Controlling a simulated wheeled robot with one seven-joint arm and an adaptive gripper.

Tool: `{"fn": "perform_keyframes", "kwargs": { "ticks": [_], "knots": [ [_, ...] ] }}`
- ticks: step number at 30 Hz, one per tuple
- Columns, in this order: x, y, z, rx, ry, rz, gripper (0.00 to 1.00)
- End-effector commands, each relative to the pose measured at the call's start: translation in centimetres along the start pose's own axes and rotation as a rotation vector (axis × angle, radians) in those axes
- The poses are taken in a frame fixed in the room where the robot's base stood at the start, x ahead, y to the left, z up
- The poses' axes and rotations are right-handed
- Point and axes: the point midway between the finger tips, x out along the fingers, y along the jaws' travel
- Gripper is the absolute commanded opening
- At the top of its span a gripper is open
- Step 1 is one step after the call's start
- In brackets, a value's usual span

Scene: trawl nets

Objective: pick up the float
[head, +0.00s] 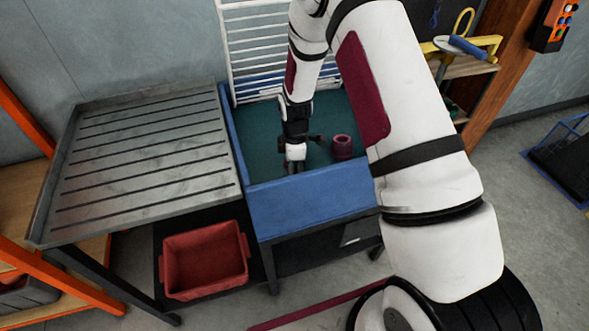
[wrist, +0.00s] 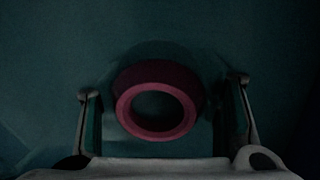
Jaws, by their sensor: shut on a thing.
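The float (head: 342,147) is a maroon, thick-walled ring with a round hole. In the head view it is at the right part of the blue bench's dark green top, just right of my gripper (head: 306,154). In the wrist view the float (wrist: 126,118) shows its open end to the camera, between the two fingers of my gripper (wrist: 164,110). The wrist view is dark, and the exact places of contact cannot be made out.
The blue bench (head: 310,205) has a raised front and a white wire rack (head: 265,50) behind. A grey slatted table (head: 145,150) adjoins it on the left, with a red crate (head: 204,262) below. A wooden shelf (head: 470,68) stands at the right.

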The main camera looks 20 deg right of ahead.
Motion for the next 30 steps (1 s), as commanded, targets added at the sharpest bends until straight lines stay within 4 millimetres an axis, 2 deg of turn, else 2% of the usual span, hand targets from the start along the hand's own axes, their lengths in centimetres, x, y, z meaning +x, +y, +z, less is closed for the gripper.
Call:
{"fn": "perform_keyframes", "kwargs": {
  "ticks": [5, 18, 24, 30],
  "knots": [
    [-1.0, 0.1, 0.0, 0.001, 0.001, 0.003, 0.20],
    [-8.7, 0.3, 0.0, 0.001, 0.001, 0.003, 0.20],
    [-10.0, 0.2, 0.0, 0.000, 0.000, 0.001, 0.20],
    [-10.0, 0.2, 0.0, 0.000, 0.000, 0.000, 0.20]
  ]
}}
